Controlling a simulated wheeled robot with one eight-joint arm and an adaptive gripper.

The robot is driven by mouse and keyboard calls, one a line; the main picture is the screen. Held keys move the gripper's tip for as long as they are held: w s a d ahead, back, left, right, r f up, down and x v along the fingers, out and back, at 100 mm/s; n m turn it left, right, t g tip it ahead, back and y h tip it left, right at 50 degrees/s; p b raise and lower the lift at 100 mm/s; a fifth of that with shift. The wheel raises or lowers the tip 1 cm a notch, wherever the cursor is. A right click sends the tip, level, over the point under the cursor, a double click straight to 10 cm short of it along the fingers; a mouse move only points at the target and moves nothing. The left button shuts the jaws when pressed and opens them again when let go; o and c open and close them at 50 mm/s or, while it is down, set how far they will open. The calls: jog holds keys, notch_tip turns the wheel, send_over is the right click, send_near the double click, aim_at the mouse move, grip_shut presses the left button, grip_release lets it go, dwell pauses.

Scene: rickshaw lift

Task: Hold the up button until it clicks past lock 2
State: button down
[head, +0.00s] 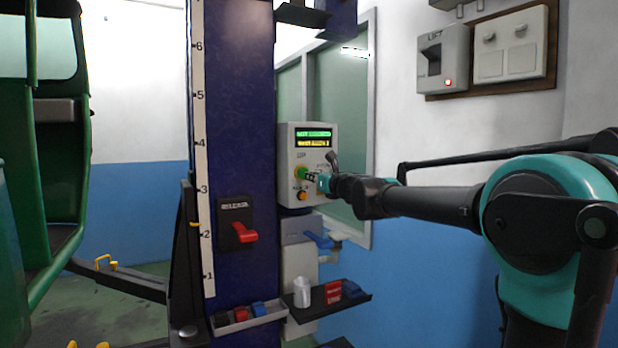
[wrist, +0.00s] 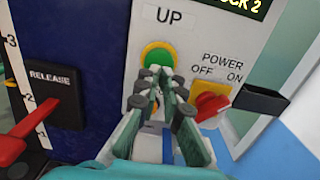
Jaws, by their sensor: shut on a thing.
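The green UP button (wrist: 158,53) is on the grey control box (head: 287,150), under its UP label. In the head view the button (head: 301,172) shows just left of my gripper (head: 312,177). In the wrist view my gripper (wrist: 155,80) has its fingertips close together at the lower part of the button, covering its lower edge. I cannot tell how far the button is pressed in. The display (head: 313,138) is lit with a green and a yellow line. Its cropped end in the wrist view (wrist: 243,6) reads "OCK 2".
A red release lever (head: 243,235) is on the dark blue post (head: 236,100) with a number scale. A green rickshaw (head: 62,180) stands left. A tray (head: 340,306) is below the box.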

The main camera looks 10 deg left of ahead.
jog(key=v, duration=1)
jog(key=shift+s+d, duration=0.15)
jog(key=shift+s, duration=0.05)
jog(key=s+d+f+n+g+h, duration=0.1)
jog(key=s+d+f+n+g, duration=0.1)
jog(key=s+f+n, duration=0.6)
jog(key=s+d+f+n+g+h, duration=0.1)
jog(key=s+d+f+n+g, duration=0.3)
jog(key=f, duration=0.8)
jog(key=s+d+f+n+g+h, duration=0.1)
jog(key=s+f+n, duration=0.2)
jog(key=f+n, duration=0.65)
jog(key=s+d+f+n+g+h, duration=0.2)
jog(key=s+d+f+n+h, duration=0.1)
jog(key=s+d+f, duration=0.5)
jog(key=s+d+f+n+g+h, duration=0.1)
jog(key=s+d+f+n+h, duration=0.3)
jog(key=s+d+f, duration=0.3)
notch_tip(320, 180, down, 5)
jog(key=shift+s+d+r+g, duration=0.2)
jog(key=shift+s+d+g, duration=0.15)
jog(key=shift+s+g, duration=0.1)
